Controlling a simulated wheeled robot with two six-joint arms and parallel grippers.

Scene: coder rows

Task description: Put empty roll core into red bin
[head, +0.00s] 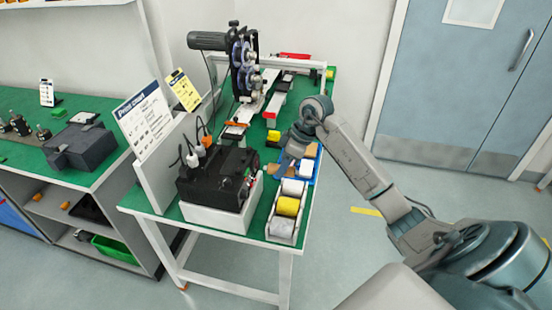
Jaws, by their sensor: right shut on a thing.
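My right arm reaches in from the right, and my right gripper (286,160) points down at the right side of the green-topped bench, beside a blue tray (316,172). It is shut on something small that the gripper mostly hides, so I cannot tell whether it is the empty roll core. No separate empty roll core can be made out. A red object (293,56) lies at the far end of the bench; I cannot tell whether it is the red bin. My left gripper is not in view.
A white holder with yellow (288,206) and white rolls stands at the bench's near right corner. A black machine (218,178) on a white base stands left of it. A reel machine (243,65) rises at the back. Another bench is at left; the floor at right is mostly clear.

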